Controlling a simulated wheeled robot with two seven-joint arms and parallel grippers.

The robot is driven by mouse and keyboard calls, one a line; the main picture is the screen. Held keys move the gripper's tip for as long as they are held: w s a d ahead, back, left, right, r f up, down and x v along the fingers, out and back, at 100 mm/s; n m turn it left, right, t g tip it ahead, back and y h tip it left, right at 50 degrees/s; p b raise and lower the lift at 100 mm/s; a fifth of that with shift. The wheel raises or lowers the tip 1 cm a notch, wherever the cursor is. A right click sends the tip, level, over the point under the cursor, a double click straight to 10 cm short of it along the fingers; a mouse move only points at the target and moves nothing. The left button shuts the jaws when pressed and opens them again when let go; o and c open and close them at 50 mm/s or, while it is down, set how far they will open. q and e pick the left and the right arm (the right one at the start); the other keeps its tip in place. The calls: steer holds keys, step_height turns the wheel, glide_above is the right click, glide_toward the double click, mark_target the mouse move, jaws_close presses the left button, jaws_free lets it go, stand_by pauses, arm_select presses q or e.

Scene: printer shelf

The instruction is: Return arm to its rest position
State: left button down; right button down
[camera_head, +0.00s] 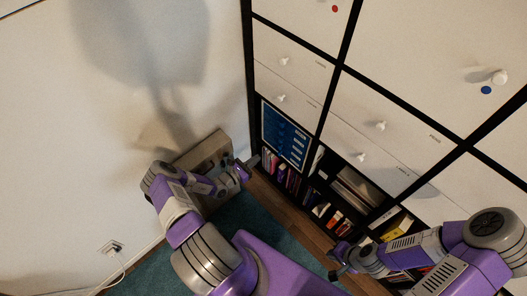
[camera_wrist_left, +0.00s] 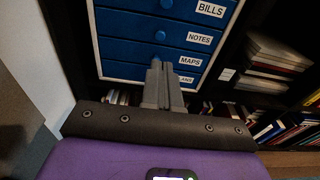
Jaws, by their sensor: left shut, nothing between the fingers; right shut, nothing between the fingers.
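My left gripper (camera_head: 251,163) is shut and empty in the head view, beside the left edge of the shelf. It also shows in the left wrist view (camera_wrist_left: 163,72), its closed fingers in front of a small blue drawer unit (camera_wrist_left: 128,28). I cannot tell whether the fingertips touch the drawers. My right gripper (camera_head: 334,274) is shut and empty at the lower middle of the head view, in front of the lower shelf compartments.
The tall shelf (camera_head: 345,67) has white drawers above and open compartments with books (camera_head: 284,178) below. The blue drawer unit (camera_head: 286,133) sits in one compartment. A beige box (camera_head: 212,150) stands by the white wall (camera_head: 70,120). A teal rug (camera_head: 245,222) covers the floor.

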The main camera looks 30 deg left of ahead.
arm_select(q)
steer(key=shift+v, duration=0.8)
steer(key=shift+d, duration=0.1)
steer(key=s+d+m+g+h, duration=0.25)
steer(key=d+m+g, duration=0.25)
steer(key=d, duration=0.3)
steer(key=s+d+m+g+h, duration=0.2)
steer(key=s+d+m+g, duration=0.25)
steer(key=d, duration=0.35)
steer(key=s+d+m+g+h, duration=0.3)
steer(key=d+m+g, duration=0.2)
steer(key=d, duration=0.3)
steer(key=s+d+r+m+g+y, duration=0.1)
steer(key=s+r+m+y, duration=0.6)
steer(key=m, duration=0.8)
steer(key=shift+s+d+m+y+p, duration=0.15)
steer(key=shift+s+m+y+p, duration=0.2)
steer(key=shift+s, duration=0.35)
